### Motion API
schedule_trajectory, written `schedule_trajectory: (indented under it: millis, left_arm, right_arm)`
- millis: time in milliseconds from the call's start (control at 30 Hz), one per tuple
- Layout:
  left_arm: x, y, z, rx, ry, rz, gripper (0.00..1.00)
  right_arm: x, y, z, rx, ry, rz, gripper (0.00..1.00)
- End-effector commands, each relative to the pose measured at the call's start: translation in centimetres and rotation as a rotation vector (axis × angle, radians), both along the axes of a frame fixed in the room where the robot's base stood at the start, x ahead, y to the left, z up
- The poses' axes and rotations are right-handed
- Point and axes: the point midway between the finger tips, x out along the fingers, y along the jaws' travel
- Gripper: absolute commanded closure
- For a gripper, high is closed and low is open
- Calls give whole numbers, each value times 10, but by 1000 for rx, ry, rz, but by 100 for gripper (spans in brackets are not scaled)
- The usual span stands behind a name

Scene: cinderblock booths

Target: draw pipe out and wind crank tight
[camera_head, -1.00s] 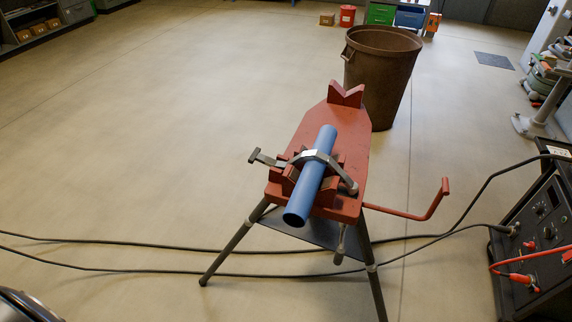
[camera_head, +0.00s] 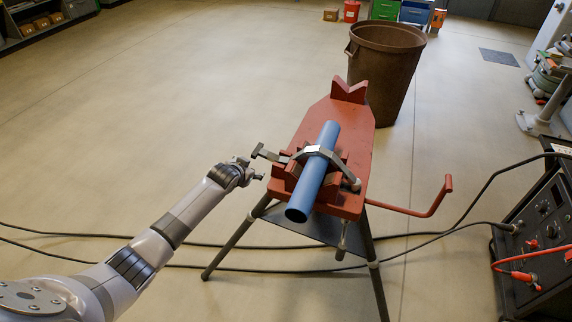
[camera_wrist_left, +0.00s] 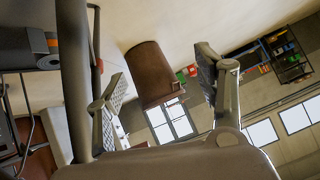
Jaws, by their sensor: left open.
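In the head view, a blue pipe (camera_head: 307,188) lies in a red pipe vise on a tripod stand (camera_head: 347,125), under a grey metal strap (camera_head: 318,151). The pipe's open end points toward me and overhangs the stand's near edge. A red crank (camera_head: 433,204) sticks out to the right of the stand. In the left wrist view, the open jaws (camera_wrist_left: 162,70) hold nothing. My right gripper is not in view.
A brown bin (camera_head: 385,65) stands behind the stand and also shows in the wrist view (camera_wrist_left: 150,72). Black cables (camera_head: 120,238) cross the floor under the stand. A black control box (camera_head: 540,235) stands at the right edge.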

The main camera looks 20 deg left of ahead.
Motion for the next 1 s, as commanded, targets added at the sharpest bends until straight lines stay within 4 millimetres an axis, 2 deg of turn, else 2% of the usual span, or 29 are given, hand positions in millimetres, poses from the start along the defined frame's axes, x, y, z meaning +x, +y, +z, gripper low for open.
schedule_trajectory:
  millis: [33, 167, 233, 267, 333, 467, 567, 667, 767, 800, 900, 1000]
  left_arm:
    - [15, 3, 32, 6, -40, -4, 37]
    - [42, 2, 106, 3, -120, -11, 37]
    - [52, -9, 146, -36, -153, -15, 37]
    - [54, -17, 162, -63, -160, -16, 37]
    - [54, -44, 195, -158, -159, -20, 37]
    - [39, -99, 248, -330, -117, -34, 37]
    - [15, -141, 283, -438, -52, -52, 37]
    - [-22, -179, 310, -516, 41, -66, 37]
    - [-69, -211, 328, -555, 154, -67, 37]
    - [-91, -220, 331, -556, 202, -62, 37]
    - [-143, -233, 334, -534, 316, -34, 37]
    - [-188, -233, 332, -486, 403, 7, 37]
  right_arm:
    - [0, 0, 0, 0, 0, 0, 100]
    - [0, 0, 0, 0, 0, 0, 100]
    - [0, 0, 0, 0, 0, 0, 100]
    - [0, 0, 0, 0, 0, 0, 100]
    - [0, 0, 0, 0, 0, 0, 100]
    - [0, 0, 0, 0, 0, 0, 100]
    - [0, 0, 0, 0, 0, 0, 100]
    - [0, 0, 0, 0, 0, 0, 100]
    - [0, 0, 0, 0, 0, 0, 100]
    - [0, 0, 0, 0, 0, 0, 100]
    - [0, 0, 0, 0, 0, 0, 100]
    - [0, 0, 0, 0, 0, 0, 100]
